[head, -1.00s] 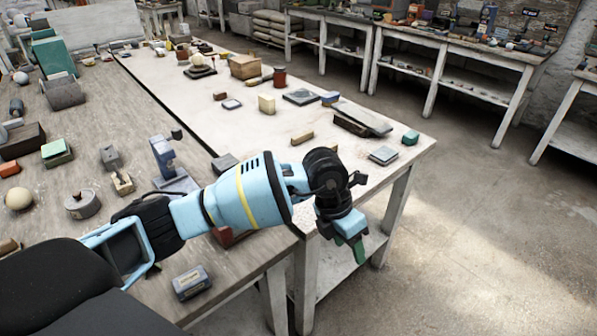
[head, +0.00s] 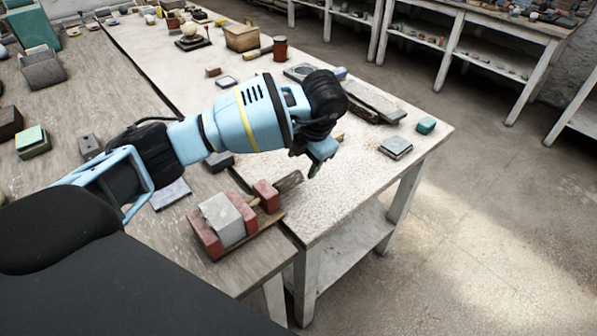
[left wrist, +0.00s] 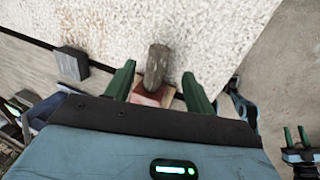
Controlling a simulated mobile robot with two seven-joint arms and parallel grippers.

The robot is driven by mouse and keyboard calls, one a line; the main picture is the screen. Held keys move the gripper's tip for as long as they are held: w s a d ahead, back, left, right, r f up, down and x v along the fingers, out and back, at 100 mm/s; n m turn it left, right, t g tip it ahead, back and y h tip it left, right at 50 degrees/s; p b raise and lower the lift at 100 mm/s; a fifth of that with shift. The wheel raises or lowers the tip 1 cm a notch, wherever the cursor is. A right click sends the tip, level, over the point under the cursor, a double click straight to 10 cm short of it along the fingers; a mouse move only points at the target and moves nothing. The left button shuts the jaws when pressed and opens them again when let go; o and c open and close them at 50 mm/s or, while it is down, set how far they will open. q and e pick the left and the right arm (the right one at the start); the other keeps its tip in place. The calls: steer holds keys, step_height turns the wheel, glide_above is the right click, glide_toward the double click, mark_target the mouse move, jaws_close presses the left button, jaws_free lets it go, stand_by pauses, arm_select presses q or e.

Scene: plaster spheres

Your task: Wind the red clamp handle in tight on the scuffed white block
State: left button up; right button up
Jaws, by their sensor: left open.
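The red clamp (head: 206,240) sits at the table edge, with the scuffed white block (head: 226,222) between its red jaws. Any gap at the block is too small to tell. Its handle, a grey-brown cylinder (head: 289,181), sticks out past the far red jaw (head: 266,195). My left gripper (head: 306,162) is open just beyond and above the handle's end. In the left wrist view the handle (left wrist: 156,66) stands between my two green fingers, apart from both. The white block is hidden there. My right gripper (left wrist: 297,135) shows at that view's right edge, fingers apart and empty.
A dark grey block (head: 219,161) lies behind the clamp, below my left forearm. A grey slab (head: 396,147) and a green block (head: 426,125) lie near the white table's right corner. The white tabletop (head: 345,185) right of the clamp is clear.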

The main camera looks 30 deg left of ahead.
mark_target(296, 171)
arm_select(q)
steer(key=x, duration=0.6)
steer(key=shift+w+f, duration=0.1)
steer(key=shift+f, duration=0.2)
arm_select(e)
steer(key=shift+w, duration=0.35)
arm_select(q)
steer(key=shift+c, duration=0.4)
steer(key=c, duration=0.9)
steer(key=shift+a, duration=0.1)
steer(key=h, duration=0.1)
steer(key=g+h, duration=0.1)
steer(key=shift+w+a+h, duration=0.1)
steer(key=shift+a+h, duration=0.1)
steer(key=shift+h, duration=0.1)
steer(key=h, duration=0.1)
steer(key=g+h+b, duration=0.1)
steer(key=h, duration=0.1)
steer(key=shift+w+a, duration=0.1)
steer(key=shift+a, duration=0.1)
steer(key=shift+g+h+b, duration=0.3)
steer(key=shift+h+b, duration=0.1)
arm_select(e)
steer(key=shift+s+a+f, duration=0.15)
steer(key=shift+s+f, duration=0.4)
steer(key=shift+f, duration=0.35)
